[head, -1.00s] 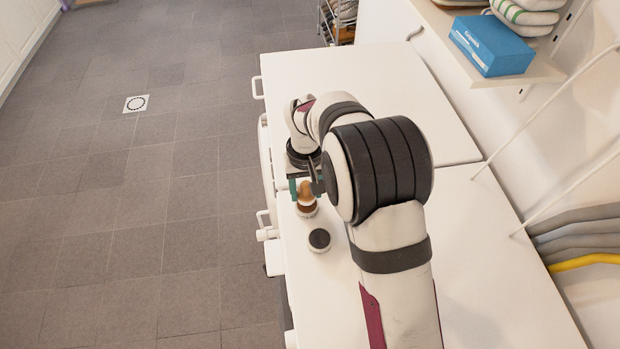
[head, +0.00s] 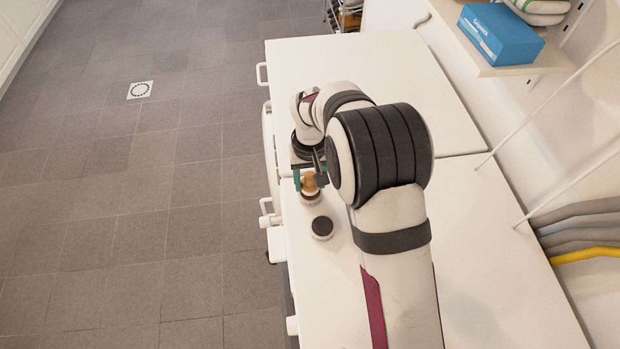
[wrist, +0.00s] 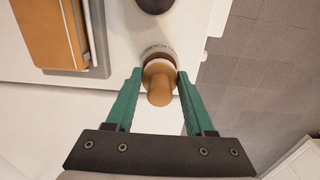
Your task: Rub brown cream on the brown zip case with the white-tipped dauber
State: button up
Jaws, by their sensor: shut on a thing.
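My gripper (wrist: 160,76) is shut on the dauber, its green fingers on either side of the tan wooden handle (wrist: 160,92). The dauber also shows in the head view (head: 310,183). Its tip end points down at the mouth of a small round pot (head: 310,198), whose pale lettered rim (wrist: 158,50) shows past the handle in the wrist view. The white tip and the cream inside are hidden. The brown zip case (wrist: 42,28) lies at the upper left of the wrist view, apart from the gripper. My arm hides it in the head view.
A dark-topped round lid or tin (head: 322,228) stands beside the pot, near the edge of the white worktop (head: 470,250); it also shows in the wrist view (wrist: 154,3). A blue box (head: 499,36) sits on a wall shelf. Worktop beyond the arm is clear.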

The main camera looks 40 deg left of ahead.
aim_at(310, 175)
jog(key=shift+f, duration=0.55)
dwell(0.9)
jog(key=shift+r, duration=3.6)
jog(key=w+d+r+m, duration=0.2)
jog(key=w+d+r, duration=0.25)
jog(key=d, duration=0.45)
jog(key=w+d+r+m, duration=0.3)
jog(key=d+r, duration=0.3)
jog(key=d, duration=0.4)
jog(key=s+d+r+m, duration=0.1)
jog(key=d+r+m, duration=0.1)
jog(key=d, duration=0.6)
jog(key=s+d+r+m, duration=0.2)
jog(key=d+r, duration=0.3)
jog(key=d, duration=0.3)
jog(key=shift+s+d+r, duration=0.2)
jog(key=shift+r, duration=0.05)
